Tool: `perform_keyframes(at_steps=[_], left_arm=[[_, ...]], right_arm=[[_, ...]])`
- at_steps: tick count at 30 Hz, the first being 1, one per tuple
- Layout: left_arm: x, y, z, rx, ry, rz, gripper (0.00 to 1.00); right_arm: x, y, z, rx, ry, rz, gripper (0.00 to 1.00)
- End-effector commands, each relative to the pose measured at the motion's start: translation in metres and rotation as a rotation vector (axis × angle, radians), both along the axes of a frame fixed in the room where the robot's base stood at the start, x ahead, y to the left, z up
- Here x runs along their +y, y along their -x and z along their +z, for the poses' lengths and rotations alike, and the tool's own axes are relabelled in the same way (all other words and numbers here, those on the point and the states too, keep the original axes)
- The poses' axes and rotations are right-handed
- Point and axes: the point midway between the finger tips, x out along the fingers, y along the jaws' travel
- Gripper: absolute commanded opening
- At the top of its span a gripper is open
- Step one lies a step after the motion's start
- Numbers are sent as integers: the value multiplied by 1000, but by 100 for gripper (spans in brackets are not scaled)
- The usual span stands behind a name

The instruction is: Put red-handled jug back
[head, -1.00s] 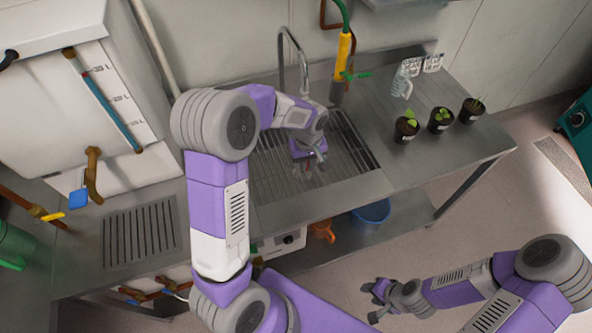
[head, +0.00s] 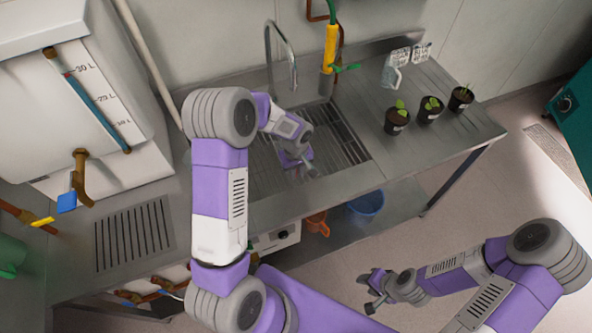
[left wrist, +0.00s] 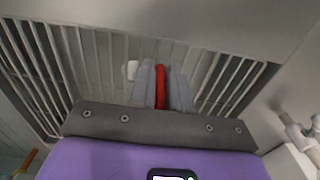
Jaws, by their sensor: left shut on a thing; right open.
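My left gripper (head: 308,174) is low over the slatted sink in the head view. In the left wrist view its fingers (left wrist: 161,88) are shut on a narrow red handle (left wrist: 160,87), taken as the red-handled jug's. The jug's body cannot be made out; the gripper and arm hide most of that spot. The sink's metal slats (left wrist: 95,50) show behind the fingers. My right gripper (head: 368,292) is open and empty above the floor.
A tall tap (head: 270,50) and a yellow spray handle (head: 330,45) rise behind the sink. Several potted seedlings (head: 429,112) stand on the right of the bench. A blue bucket (head: 368,204) and an orange jug (head: 317,223) are on the shelf below. The bench front right is clear.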

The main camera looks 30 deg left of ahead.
Motion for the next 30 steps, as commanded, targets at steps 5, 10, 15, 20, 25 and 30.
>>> perform_keyframes(at_steps=[5,10,15,20,25,30], left_arm=[[0,-1,0,-3,0,0,0],[0,-1,-4,-3,0,-1,0],[0,-1,-2,-3,0,-1,42],[0,-1,-2,-3,0,-1,43],[0,-1,-1,-3,0,-1,43],[0,-2,19,-8,-1,-1,43]], right_arm=[[0,0,0,0,0,0,43],[0,0,-4,0,0,0,43],[0,0,-3,0,0,0,43],[0,0,-2,0,0,0,43],[0,0,-1,0,0,0,43],[0,0,2,0,0,0,43]])
